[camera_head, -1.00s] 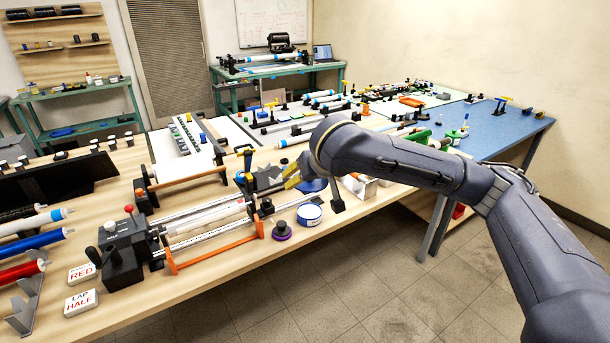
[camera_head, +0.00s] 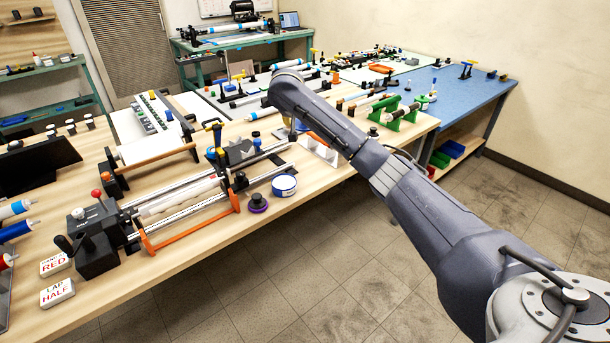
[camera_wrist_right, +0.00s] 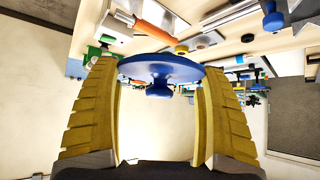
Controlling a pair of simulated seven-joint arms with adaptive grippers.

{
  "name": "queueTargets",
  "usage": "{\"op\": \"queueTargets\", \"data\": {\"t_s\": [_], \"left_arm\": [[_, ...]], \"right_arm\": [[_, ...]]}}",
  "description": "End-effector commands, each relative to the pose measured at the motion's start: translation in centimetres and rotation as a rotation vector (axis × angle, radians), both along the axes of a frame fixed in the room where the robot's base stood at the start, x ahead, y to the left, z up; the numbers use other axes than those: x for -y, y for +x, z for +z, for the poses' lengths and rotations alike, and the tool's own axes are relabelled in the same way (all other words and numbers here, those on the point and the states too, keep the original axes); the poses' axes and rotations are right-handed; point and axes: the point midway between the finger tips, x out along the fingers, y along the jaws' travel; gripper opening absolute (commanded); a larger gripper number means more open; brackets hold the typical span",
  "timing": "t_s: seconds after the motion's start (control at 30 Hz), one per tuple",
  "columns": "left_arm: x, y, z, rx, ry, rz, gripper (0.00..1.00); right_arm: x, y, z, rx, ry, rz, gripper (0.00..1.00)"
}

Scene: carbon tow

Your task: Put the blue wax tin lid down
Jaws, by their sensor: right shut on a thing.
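The blue wax tin lid (camera_wrist_right: 160,68), a round disc with a knob, is between the yellow fingers of my right gripper (camera_wrist_right: 158,82) in the right wrist view. The gripper is shut on it. In the head view the right gripper (camera_head: 292,132) is small and mostly behind my own arm, with only a bit of blue beside it. The round tin with a white and blue side (camera_head: 284,187) stands near the bench's front edge, in front of the gripper and apart from it. My left gripper is not in view.
A dark puck with a purple base (camera_head: 258,203) stands left of the tin. A roller rig with an orange frame (camera_head: 190,222) lies further left. A white open box (camera_head: 318,152) stands right of the gripper. Green stands (camera_head: 402,114) are further right.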

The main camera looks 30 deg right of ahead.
Motion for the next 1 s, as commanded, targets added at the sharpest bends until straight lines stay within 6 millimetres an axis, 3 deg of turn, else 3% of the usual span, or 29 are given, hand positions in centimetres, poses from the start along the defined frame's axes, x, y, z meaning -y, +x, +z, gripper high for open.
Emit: {"op": "queueTargets", "data": {"t_s": [0.1,0.3,1.0], "left_arm": [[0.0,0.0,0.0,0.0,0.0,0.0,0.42],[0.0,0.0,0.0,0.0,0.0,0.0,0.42],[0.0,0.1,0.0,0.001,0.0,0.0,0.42]], "right_arm": [[3.0,0.0,-0.4,0.0,0.001,-0.066,0.7],[5.2,-0.3,-1.3,-0.001,0.0,-0.107,0.7],[5.2,-0.3,-14.7,-0.002,0.0,-0.1,0.7]]}}
